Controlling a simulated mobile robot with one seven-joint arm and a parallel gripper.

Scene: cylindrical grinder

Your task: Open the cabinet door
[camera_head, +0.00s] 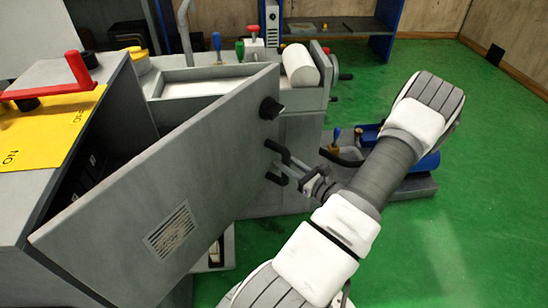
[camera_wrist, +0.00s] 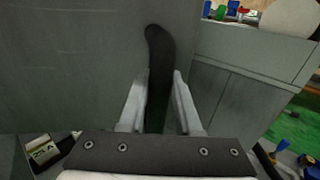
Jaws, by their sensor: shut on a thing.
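The grey cabinet door (camera_head: 165,195) stands swung out from the grey cabinet (camera_head: 30,215) at the left, with a dark gap between them. It has a vent label, a black knob (camera_head: 270,108) near its upper free corner and a black handle (camera_head: 278,152) below the knob. My gripper (camera_head: 300,180) is at the handle from the right. In the wrist view, the two light fingers (camera_wrist: 157,105) stand on either side of the black handle (camera_wrist: 158,60), shut on it. The door face (camera_wrist: 70,65) fills the left of that view.
A grey machine (camera_head: 210,85) with colored levers and a white cylinder (camera_head: 299,65) stands behind the door. A blue cylinder (camera_head: 425,160) on a grey base sits on the floor behind my arm. Green floor (camera_head: 480,180) is open at the right.

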